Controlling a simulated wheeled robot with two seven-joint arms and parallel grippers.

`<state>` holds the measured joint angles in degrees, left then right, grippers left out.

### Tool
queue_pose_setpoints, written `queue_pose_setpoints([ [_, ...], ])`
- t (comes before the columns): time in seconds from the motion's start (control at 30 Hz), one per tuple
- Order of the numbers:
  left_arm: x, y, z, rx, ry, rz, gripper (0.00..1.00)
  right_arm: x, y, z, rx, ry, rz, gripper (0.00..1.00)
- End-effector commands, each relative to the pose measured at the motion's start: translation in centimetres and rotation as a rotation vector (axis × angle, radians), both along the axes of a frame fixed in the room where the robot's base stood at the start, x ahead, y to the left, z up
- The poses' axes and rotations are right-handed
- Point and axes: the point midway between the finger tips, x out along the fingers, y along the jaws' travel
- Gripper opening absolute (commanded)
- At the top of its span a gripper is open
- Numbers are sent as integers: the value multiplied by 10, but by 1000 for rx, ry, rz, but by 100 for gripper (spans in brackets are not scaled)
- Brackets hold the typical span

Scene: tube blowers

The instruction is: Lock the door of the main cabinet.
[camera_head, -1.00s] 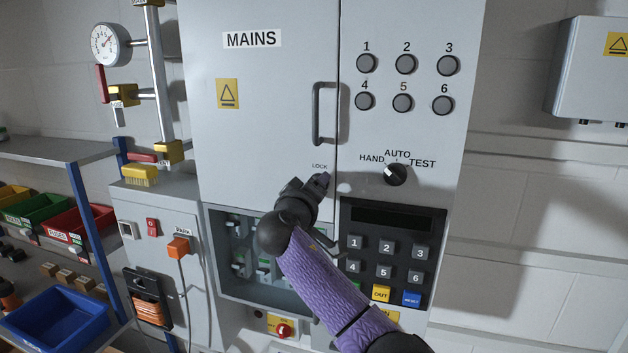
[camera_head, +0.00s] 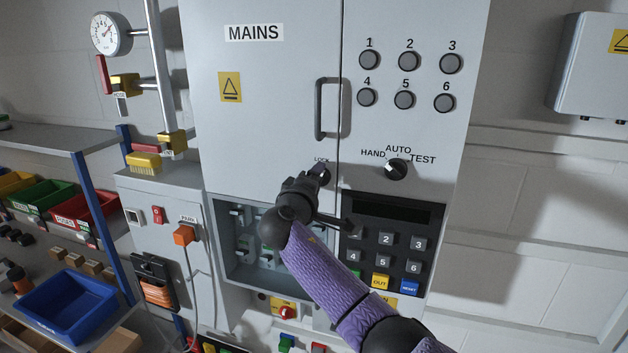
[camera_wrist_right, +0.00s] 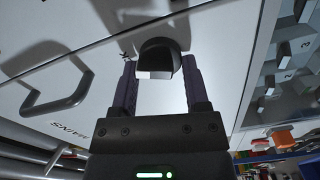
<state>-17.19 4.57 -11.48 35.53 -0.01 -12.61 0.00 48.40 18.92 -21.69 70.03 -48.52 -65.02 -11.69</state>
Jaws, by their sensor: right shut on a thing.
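The main cabinet door (camera_head: 265,125), labelled MAINS, is flush with the cabinet front and looks closed. The dark lock knob (camera_head: 323,172) sits below the small LOCK label at the door's lower right corner. My right gripper (camera_head: 317,177) reaches it from below and partly hides it. In the right wrist view, the knob (camera_wrist_right: 157,52) is between the two fingers of my right gripper (camera_wrist_right: 160,78), which are shut on it. The knob's exact angle is hard to tell. My left gripper is not in view.
The door handle (camera_head: 320,108) stands out just above the lock. To the right are the HAND/AUTO/TEST selector (camera_head: 396,169), several round buttons and a keypad (camera_head: 388,245). An open recess with switches (camera_head: 240,265) lies below the door. Shelves with bins (camera_head: 65,303) stand at left.

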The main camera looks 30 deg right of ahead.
Motion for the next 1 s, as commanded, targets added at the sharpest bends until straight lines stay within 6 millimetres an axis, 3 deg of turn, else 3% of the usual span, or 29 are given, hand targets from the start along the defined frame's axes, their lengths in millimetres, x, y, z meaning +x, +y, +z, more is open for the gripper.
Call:
queue_pose_setpoints([
  [0.03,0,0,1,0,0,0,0,0,-2,8,-9,-16,-4,0],
  [0.8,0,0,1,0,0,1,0,-1,-2,8,-9,-17,-5,0],
  [0.83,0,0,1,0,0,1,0,-1,-2,8,-9,-17,-5,61],
  [0.93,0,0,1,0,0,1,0,0,-2,8,-9,-15,-5,81],
  [1.0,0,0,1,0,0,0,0,0,-2,7,-7,-13,-4,81],
])
